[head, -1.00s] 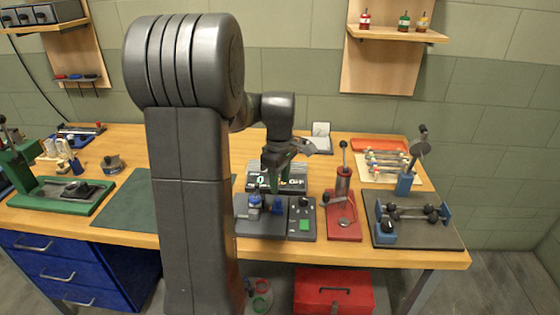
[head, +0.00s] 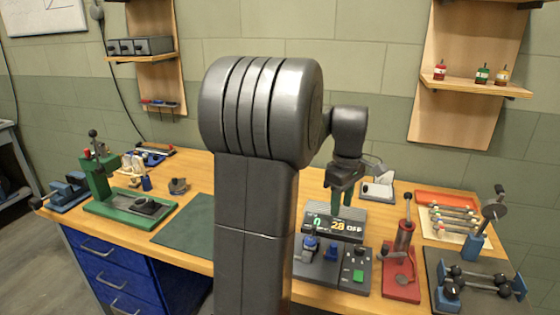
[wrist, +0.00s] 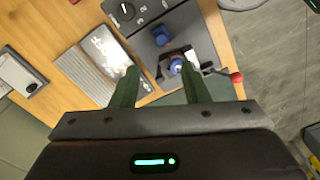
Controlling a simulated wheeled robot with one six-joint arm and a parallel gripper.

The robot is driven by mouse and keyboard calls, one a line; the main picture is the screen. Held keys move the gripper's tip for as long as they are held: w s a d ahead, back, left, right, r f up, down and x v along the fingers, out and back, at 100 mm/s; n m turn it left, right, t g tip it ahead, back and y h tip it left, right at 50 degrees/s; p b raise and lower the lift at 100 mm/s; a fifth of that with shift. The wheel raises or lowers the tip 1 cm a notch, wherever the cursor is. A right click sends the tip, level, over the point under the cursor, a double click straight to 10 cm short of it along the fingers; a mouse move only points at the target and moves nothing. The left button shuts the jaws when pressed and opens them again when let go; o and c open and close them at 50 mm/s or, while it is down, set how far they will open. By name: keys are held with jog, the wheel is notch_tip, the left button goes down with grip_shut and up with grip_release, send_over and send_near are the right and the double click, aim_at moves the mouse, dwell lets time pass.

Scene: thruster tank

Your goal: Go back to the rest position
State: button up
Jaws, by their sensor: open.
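My gripper (head: 342,197) is open and empty, pointing down above the workbench (head: 190,165). In the head view it hangs just above and in front of the display box (head: 337,222), which shows lit digits and "OFF". In the wrist view, the two green fingers of my gripper (wrist: 157,75) are spread apart. Between and beyond them are the blue clamp-like fixture (wrist: 176,66) and the display box (wrist: 107,48). Nothing is between the fingertips. My arm hides part of the bench's middle.
The dark control panel with a green button (head: 357,276) stands beside the fixture. Right of it are a red lever press (head: 401,270) and a black tray with dumbbell-like parts (head: 478,282). A green press (head: 130,207) stands at left. The green mat (head: 187,228) is bare where visible.

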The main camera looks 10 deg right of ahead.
aim_at(336, 245)
jog(key=shift+f, duration=0.15)
notch_tip(336, 245, down, 13)
jog(key=shift+w+a+f, duration=0.35)
jog(key=shift+w+a, duration=0.1)
jog(key=shift+a, duration=0.2)
jog(key=shift+w+a, duration=0.25)
jog(key=shift+a, duration=0.2)
